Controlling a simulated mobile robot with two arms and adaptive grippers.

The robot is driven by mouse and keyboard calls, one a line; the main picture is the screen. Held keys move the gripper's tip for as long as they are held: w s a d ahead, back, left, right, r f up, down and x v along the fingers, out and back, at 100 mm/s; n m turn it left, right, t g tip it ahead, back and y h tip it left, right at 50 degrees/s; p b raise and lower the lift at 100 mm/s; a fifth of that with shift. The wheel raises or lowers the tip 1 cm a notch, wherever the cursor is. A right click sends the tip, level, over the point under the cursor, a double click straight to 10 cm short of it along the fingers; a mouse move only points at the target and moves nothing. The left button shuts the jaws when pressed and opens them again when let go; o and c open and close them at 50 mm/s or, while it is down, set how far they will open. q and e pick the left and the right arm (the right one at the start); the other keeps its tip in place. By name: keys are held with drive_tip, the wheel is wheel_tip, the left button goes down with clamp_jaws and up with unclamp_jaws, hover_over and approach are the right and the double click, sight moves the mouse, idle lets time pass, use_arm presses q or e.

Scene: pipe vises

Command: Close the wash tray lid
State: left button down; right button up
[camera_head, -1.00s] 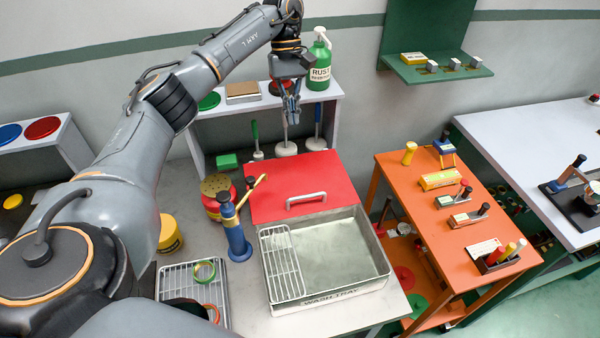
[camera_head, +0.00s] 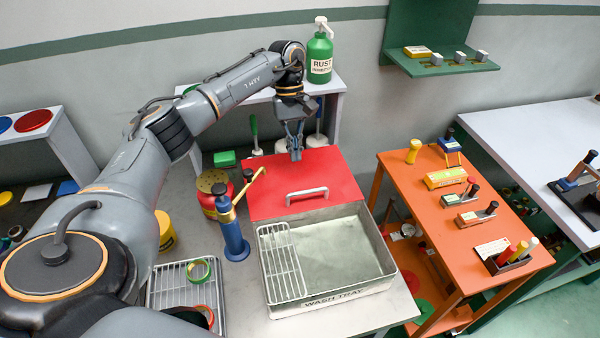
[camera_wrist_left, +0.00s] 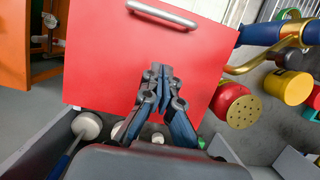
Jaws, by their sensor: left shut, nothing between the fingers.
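The wash tray (camera_head: 372,284) stands open on the grey bench, with a wire rack (camera_head: 282,262) in its left part. Its red lid (camera_head: 340,180) is raised at the tray's back edge, with a grey bar handle (camera_head: 307,192) near the tray. In the left wrist view the lid (camera_wrist_left: 100,55) fills the middle, its handle (camera_wrist_left: 162,14) at the top. My left gripper (camera_head: 296,157) is shut and empty, pointing down at the lid's far edge. In the left wrist view its fingertips (camera_wrist_left: 158,70) overlap the lid; contact cannot be told. My right gripper is not in view.
A blue and gold vise-like tool (camera_head: 234,235) and a red can (camera_head: 210,195) stand left of the tray. A green bottle (camera_head: 320,55) is on the shelf behind my arm. An orange table (camera_head: 400,185) with tools is at the right.

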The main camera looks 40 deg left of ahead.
sight(296, 184)
use_arm(q)
drive_tip(key=p+x, duration=0.1)
drive_tip(key=x, duration=0.2)
drive_tip(key=shift+s+f, duration=0.15)
drive_tip(key=shift+f, duration=0.1)
drive_tip(key=s+d+p, duration=0.2)
drive_tip(key=shift+d+f+p, duration=0.25)
drive_tip(key=shift+f+p, duration=0.1)
drive_tip(key=shift+f, duration=0.05)
drive_tip(key=shift+s+d+f, duration=0.1)
drive_tip(key=shift+s+d, duration=0.15)
drive_tip(key=shift+d, duration=0.1)
drive_tip(key=shift+f, duration=0.1)
drive_tip(key=shift+w, duration=0.1)
